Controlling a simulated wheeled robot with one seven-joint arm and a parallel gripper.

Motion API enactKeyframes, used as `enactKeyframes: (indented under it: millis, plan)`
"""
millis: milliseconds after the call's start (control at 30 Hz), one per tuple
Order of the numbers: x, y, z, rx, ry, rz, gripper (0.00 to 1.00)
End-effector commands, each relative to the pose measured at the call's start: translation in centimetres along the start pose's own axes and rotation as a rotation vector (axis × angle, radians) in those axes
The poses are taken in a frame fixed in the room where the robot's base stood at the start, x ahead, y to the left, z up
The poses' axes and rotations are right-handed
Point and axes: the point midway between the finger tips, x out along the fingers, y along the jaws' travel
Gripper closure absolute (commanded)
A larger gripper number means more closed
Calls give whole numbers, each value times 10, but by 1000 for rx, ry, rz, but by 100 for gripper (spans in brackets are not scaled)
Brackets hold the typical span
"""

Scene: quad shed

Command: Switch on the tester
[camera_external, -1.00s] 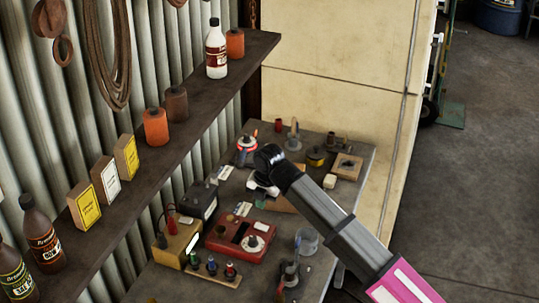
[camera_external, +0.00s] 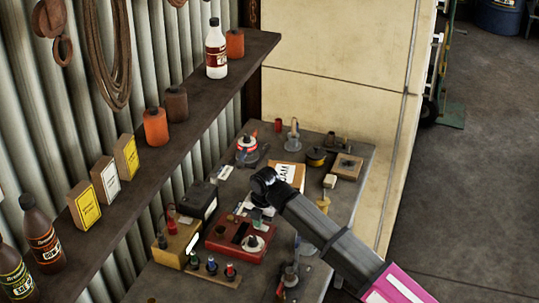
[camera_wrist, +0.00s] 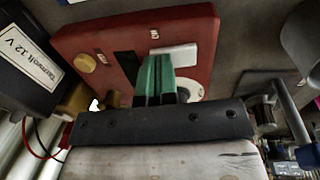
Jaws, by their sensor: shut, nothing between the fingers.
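The tester appears to be the red box (camera_external: 218,243) on the bench, with a white round dial (camera_external: 253,243) and a dark panel on its top. In the wrist view the red box (camera_wrist: 95,40) fills the top middle, with a white label (camera_wrist: 173,56), a yellow-brown round knob (camera_wrist: 84,62) and a small pale switch-like part (camera_wrist: 154,33). My gripper (camera_external: 261,214) is over the far edge of the red box. Its green fingers (camera_wrist: 154,74) are shut and empty, and hide part of the dial (camera_wrist: 188,90). I cannot tell whether they touch the box.
A black battery marked 12 V (camera_wrist: 35,65) stands left of the red box; it also shows in the external view (camera_external: 199,199). A yellow box (camera_external: 181,240) and a rack of small bottles (camera_external: 212,277) are close by. A shelf (camera_external: 170,135) runs along the wall.

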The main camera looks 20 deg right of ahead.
Motion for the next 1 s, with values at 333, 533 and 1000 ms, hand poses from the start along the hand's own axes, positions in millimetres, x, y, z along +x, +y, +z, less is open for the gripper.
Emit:
enactKeyframes:
  millis: [333,533,1000]
  plan:
    - [4,0,0,0,0,-1,100]
    - [3,-4,0,0,0,-3,100]
    - [-3,-14,0,0,0,-2,100]
